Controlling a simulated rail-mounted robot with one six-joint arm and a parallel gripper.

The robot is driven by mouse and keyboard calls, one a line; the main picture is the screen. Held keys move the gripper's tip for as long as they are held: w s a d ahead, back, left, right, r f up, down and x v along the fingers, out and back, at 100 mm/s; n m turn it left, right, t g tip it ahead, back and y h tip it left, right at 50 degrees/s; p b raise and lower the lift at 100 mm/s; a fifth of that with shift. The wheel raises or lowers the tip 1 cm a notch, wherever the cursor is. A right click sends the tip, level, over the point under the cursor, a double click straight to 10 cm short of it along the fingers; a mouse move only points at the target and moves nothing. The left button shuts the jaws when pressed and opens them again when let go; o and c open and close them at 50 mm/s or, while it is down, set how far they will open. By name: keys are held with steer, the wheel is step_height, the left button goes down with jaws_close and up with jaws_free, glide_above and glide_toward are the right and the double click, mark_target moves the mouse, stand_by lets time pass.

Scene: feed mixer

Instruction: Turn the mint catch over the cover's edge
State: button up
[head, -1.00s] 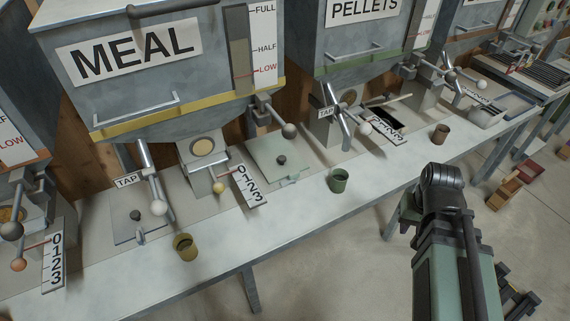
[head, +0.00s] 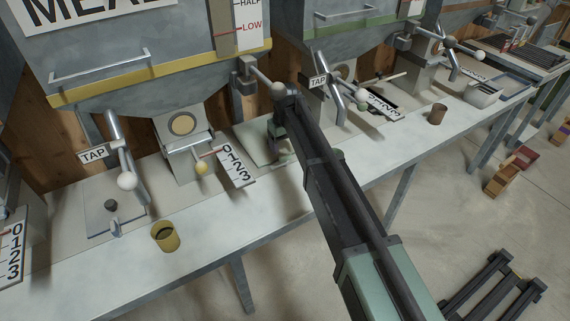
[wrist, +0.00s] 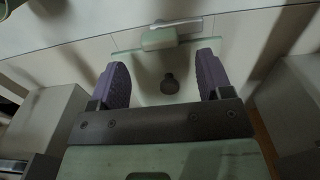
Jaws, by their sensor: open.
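The pale mint catch (wrist: 158,38) shows in the wrist view as a small block at the cover's edge, with a whitish bar running to its right. I cannot tell how far it overlaps the edge. The cover (wrist: 148,84) is a pale plate with a dark round knob (wrist: 170,84). My gripper (wrist: 161,62) is open, its two purple fingers apart on either side of the knob in the picture, with the catch just beyond the tips. It holds nothing. In the head view the cover (head: 250,137) is partly hidden by my arm, and the catch cannot be made out.
A number plate (head: 236,166) and a yellow-knobbed lever (head: 201,168) stand left of the cover. A ball-ended handle (head: 265,80) hangs above it. A yellow cup (head: 165,236) and another cover (head: 115,212) are farther left. A brown cup (head: 437,114) is on the right.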

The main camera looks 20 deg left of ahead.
mark_target(285, 155)
step_height(285, 155, down, 5)
steer(key=b, duration=0.3)
steer(key=shift+f, duration=0.1)
steer(key=shift+r, duration=0.2)
steer(key=c, duration=0.9)
